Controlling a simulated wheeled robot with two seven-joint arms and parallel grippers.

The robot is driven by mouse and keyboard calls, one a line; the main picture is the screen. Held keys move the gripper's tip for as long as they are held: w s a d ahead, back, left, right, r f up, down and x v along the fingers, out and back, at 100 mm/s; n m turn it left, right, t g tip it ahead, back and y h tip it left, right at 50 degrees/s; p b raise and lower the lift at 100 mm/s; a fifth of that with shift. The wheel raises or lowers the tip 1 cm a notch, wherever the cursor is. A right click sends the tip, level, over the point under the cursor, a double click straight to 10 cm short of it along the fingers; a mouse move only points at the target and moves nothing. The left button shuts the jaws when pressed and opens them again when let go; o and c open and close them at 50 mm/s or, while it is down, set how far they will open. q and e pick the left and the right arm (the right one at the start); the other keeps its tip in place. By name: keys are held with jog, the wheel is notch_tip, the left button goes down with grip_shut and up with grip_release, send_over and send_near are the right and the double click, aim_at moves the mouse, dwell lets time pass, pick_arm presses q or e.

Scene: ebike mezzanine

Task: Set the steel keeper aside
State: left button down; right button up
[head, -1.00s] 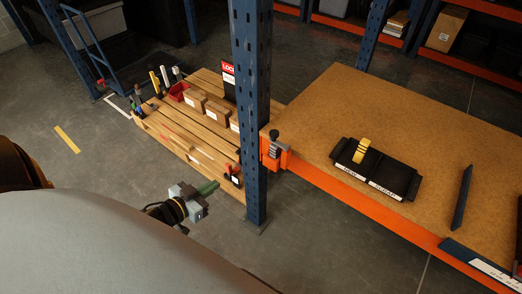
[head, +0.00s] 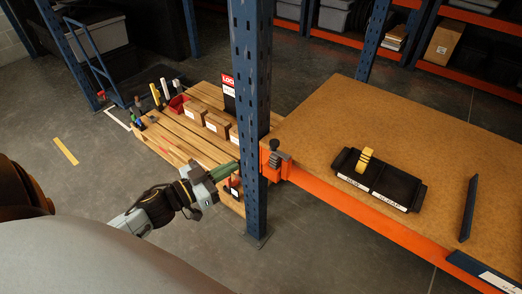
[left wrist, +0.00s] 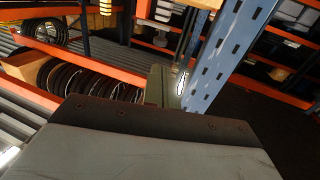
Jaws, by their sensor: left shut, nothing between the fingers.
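A small grey ribbed metal piece with a dark knob (head: 275,156), which may be the steel keeper, sits at the orange beam's end beside the blue post. My left gripper (head: 226,171) has greenish fingers, shut and empty. In the head view it shows just left of the blue post, left of and slightly below the grey piece, with a gap between. In the left wrist view the fingers (left wrist: 160,86) point toward the blue post (left wrist: 228,55). I cannot make out the keeper for certain in that view. My right gripper is not in view.
The blue post (head: 250,110) stands between the gripper and the wooden shelf deck (head: 330,115). A black two-part tray (head: 400,190) holds a yellow piece (head: 364,160). A dark bar (head: 468,208) lies to its right. A slatted pallet (head: 180,145) carries boxes behind.

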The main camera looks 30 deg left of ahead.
pick_arm(q)
jog(key=x, duration=1)
jog(key=shift+w+b, duration=0.3)
jog(key=shift+w, duration=0.05)
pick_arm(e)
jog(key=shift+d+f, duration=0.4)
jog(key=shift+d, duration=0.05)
